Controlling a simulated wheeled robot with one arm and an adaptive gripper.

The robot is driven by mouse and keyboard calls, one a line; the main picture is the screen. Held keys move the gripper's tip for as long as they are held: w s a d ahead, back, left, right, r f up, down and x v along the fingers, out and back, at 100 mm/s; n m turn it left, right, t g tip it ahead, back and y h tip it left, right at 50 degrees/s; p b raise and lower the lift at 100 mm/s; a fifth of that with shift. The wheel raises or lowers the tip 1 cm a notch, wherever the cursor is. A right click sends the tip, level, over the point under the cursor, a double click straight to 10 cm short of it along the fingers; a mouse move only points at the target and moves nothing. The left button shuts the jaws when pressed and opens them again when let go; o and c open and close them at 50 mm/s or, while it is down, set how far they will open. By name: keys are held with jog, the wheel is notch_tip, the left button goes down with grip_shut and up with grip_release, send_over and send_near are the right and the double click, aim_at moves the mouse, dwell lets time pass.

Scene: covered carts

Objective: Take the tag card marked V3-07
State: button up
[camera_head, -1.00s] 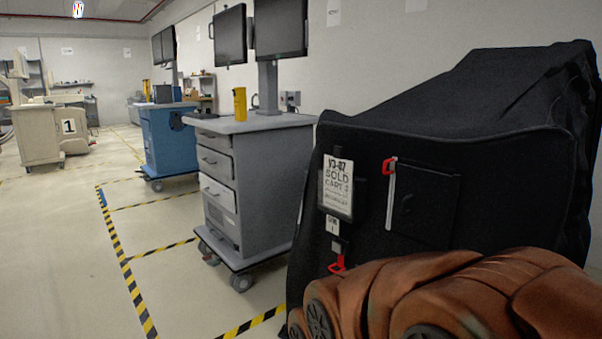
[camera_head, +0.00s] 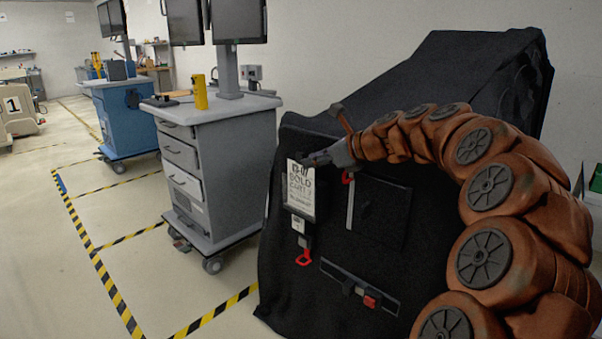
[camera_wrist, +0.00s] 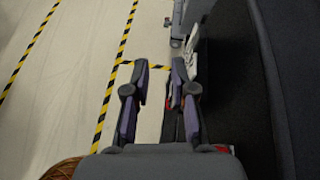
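The tag card (camera_head: 300,192) is white with black print and hangs on the front of a cart under a black cover. Its top line is partly hidden by my gripper (camera_head: 310,160), so the marking is hard to read now. My gripper is at the card's upper right edge. In the wrist view, the two fingers of my gripper (camera_wrist: 162,78) stand apart with floor showing between them. A white strip, probably the card seen edge-on (camera_wrist: 191,55), shows beside the right finger. I cannot tell whether they touch.
The black cover (camera_head: 390,105) carries a red-topped strap (camera_head: 349,200), a lower red clip (camera_head: 304,256) and a strap with a red buckle (camera_head: 371,300). A grey drawer cart (camera_head: 215,150) stands to the left. The striped floor beyond is open.

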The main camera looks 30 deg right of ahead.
jog(key=m, duration=0.2)
send_near(301, 154)
jog(key=s, duration=0.1)
jog(key=t+h, duration=0.1)
jog(key=b+x, duration=0.3)
jog(key=x, duration=0.8)
jog(key=shift+w+f, duration=0.25)
jog(key=shift+f, duration=0.05)
grip_shut()
